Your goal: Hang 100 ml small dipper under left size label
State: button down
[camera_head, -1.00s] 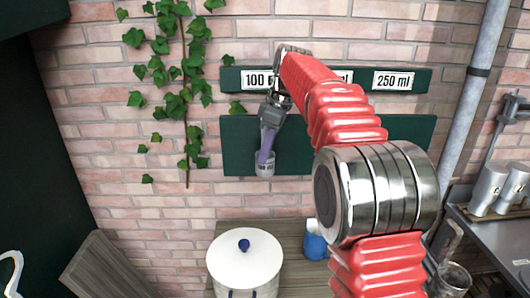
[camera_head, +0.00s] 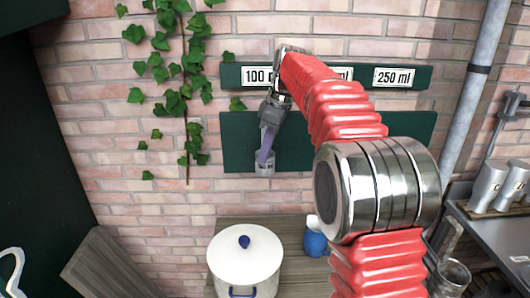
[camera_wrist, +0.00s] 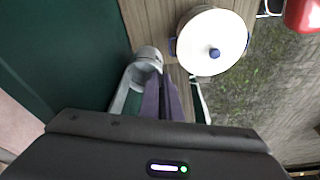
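My gripper (camera_head: 270,122) is in front of the dark green board, below the 100 ml label (camera_head: 258,76). It appears shut on the small dipper, whose grey cup (camera_head: 264,165) hangs at the lower end, slightly tilted. Purple strips run between the gripper and the cup; I cannot tell finger from handle there. The wrist view shows the cup (camera_wrist: 148,58) beyond the purple strips. My arm covers most of the middle label. The 250 ml label (camera_head: 393,77) is clear at the right. Any hook under the 100 ml label is hidden behind my gripper.
A green backboard (camera_head: 235,140) is fixed to the brick wall behind the dipper. A white lidded pot (camera_head: 245,262) and a blue bottle (camera_head: 315,242) stand on a wooden table below. Ivy (camera_head: 172,100) hangs left; a grey pipe (camera_head: 470,95) runs at right.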

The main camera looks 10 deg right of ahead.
jog(key=shift+f, duration=0.2)
dwell(0.4)
dwell(0.3)
jog(key=c, duration=1.9)
grip_release()
jog(key=shift+s, duration=0.2)
